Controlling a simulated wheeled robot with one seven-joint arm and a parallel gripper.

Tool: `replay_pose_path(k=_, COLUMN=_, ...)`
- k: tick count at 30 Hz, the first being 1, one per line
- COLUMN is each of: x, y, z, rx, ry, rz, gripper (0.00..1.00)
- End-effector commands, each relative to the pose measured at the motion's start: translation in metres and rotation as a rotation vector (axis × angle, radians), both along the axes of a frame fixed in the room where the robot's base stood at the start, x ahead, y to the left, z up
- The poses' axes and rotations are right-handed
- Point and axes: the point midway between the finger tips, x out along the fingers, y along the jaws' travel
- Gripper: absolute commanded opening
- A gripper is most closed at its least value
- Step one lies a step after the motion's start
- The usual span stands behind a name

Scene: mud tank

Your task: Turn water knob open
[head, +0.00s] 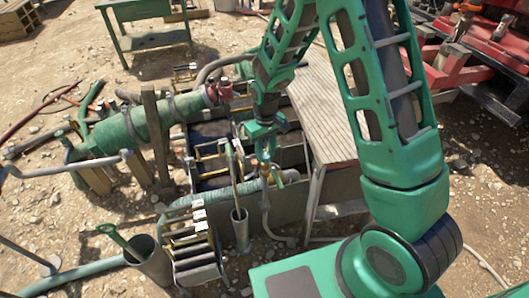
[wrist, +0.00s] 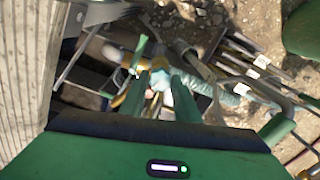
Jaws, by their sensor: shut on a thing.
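My gripper (head: 263,150) reaches down at the near side of the mud tank, above a thin upright pipe (head: 265,200). In the wrist view the two green fingers (wrist: 160,88) point forward and are closed on a small pale-blue part, which I take to be the water knob (wrist: 158,80). The fingers hide most of the knob, so I cannot tell how far it is turned. In the head view the knob is too small and covered to make out.
The tank (head: 285,207) has a slatted wooden deck (head: 325,100) at its right. A green pipe (head: 135,130) lies left. Gravel ground is open farther back.

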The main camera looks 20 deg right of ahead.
Motion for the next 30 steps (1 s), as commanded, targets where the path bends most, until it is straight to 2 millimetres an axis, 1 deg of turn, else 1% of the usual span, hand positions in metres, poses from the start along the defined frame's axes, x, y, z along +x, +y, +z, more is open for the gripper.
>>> replay_pose_path(k=6, x=0.0021, y=0.0001, z=0.0012, rx=0.001, ry=-0.005, rz=0.18, gripper=0.07)
replay_pose_path(k=15, x=0.0022, y=-0.0002, z=0.0012, rx=0.001, ry=-0.005, rz=0.349, gripper=0.07)
replay_pose_path(k=22, x=0.0024, y=-0.0003, z=0.0013, rx=0.001, ry=-0.006, rz=0.408, gripper=0.07)
replay_pose_path(k=30, x=0.0026, y=-0.0006, z=0.0013, rx=0.0, ry=-0.007, rz=0.422, gripper=0.07)
